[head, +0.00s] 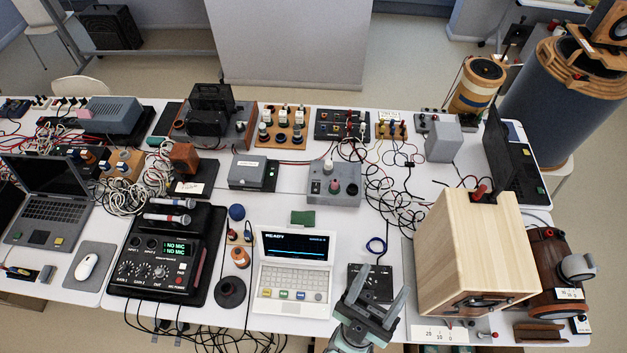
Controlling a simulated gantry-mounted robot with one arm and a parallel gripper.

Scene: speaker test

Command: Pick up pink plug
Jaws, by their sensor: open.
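No plug shows as clearly pink. A small red plug-like piece (479,191) stands on a dark plate on top of the pale wooden speaker box (445,245), at the right. A small pink patch (85,113) shows at the left end of a grey-blue device at the back left; I cannot tell what it is. My gripper (384,283) is at the bottom centre, open, with nothing seen between its fingers. It is left of the wooden box and apart from the red piece, over the front of the table near a black panel (358,284).
A small white laptop (293,292) is left of my gripper, and a black mixer (155,263) is farther left. Tangled cables (385,190) lie behind the gripper. A grey control box (333,187) stands mid-table. A brown wooden device (552,258) is right of the speaker box.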

